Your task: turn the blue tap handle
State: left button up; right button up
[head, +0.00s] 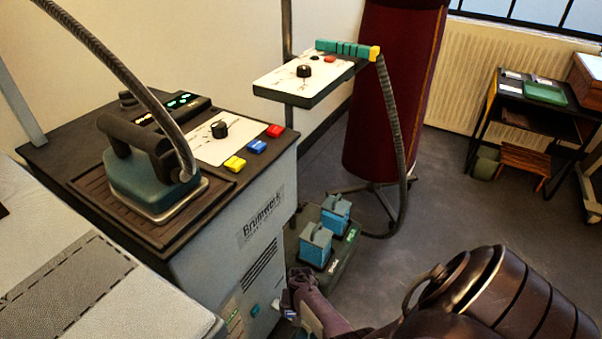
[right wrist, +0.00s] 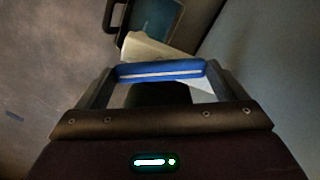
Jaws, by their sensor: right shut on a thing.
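The blue tap handle (right wrist: 160,71) is a short bar with a pale stripe along it, seen in the right wrist view. It lies across the gap between the two fingers of my right gripper (right wrist: 162,76), which is shut on it, one finger at each end. A pale fitting (right wrist: 150,48) shows just beyond the handle. In the head view my right gripper (head: 293,300) is low beside the front of the grey ironing unit (head: 232,240), and the handle is mostly hidden there. My left gripper is not in view.
An iron (head: 150,180) with a hose stands on the unit's top, near yellow, blue and red buttons. Two blue canisters (head: 316,245) sit in a dark tray (head: 345,262) right beside my right gripper. A small control shelf (head: 310,80) stands above. Open floor (head: 440,190) lies right.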

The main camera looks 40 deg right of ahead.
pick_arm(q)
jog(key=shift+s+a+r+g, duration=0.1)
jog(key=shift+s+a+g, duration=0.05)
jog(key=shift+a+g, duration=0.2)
pick_arm(e)
jog(key=shift+m, duration=1.6)
jog(key=o, duration=0.7)
pick_arm(q)
jog(key=shift+p, duration=0.3)
pick_arm(e)
jog(key=shift+r, duration=0.1)
